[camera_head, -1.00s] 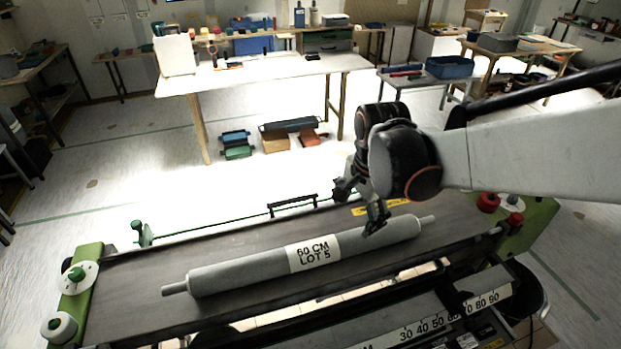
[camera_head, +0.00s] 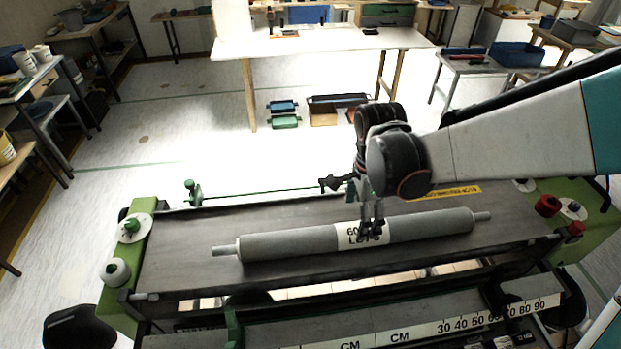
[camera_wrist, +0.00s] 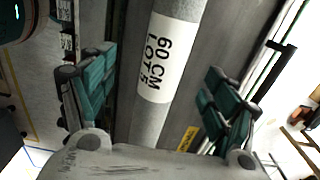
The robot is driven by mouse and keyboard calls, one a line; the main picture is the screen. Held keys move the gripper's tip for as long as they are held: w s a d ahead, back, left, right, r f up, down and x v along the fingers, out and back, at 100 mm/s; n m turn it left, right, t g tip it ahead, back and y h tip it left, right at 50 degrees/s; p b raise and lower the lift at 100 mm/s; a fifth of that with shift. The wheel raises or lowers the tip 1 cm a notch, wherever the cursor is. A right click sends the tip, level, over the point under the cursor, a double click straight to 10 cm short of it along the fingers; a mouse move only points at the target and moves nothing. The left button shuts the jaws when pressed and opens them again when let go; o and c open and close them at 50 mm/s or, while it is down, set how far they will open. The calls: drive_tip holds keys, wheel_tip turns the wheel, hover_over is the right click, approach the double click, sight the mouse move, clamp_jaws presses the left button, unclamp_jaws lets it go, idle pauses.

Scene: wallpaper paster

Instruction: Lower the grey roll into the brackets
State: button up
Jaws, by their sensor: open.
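The grey roll (camera_head: 430,224) lies across the dark flat bed of the pasting machine (camera_head: 180,245), with a thin axle end at each side. Its white label (camera_head: 349,237) is at mid-length and partly hidden by my gripper (camera_head: 371,230) in the head view. In the wrist view the roll (camera_wrist: 178,20) and its label reading "60 CM LOT 5" (camera_wrist: 158,62) run between the open, green-padded fingers of my gripper (camera_wrist: 160,95). I cannot tell whether the fingers touch the roll. I cannot make out the brackets for certain.
A green end plate with a white knob (camera_head: 117,271) is at the left. Red knobs (camera_head: 547,205) are at the right. A centimetre scale (camera_head: 460,325) runs along the front.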

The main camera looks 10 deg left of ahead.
drive_tip(key=f+b, duration=0.1)
drive_tip(key=f, duration=0.1)
drive_tip(key=f+b, duration=0.1)
drive_tip(key=f, duration=0.1)
drive_tip(key=shift+w+f, duration=0.2)
drive_tip(key=shift+f, duration=0.15)
drive_tip(key=f+b, duration=0.2)
drive_tip(key=f, duration=0.1)
drive_tip(key=w+d+f+b, duration=0.1)
drive_tip(key=shift+f+b, duration=0.2)
drive_tip(key=shift+b, duration=0.1)
drive_tip(key=shift+f, duration=0.4)
drive_tip(key=shift+r, duration=0.1)
clamp_jaws()
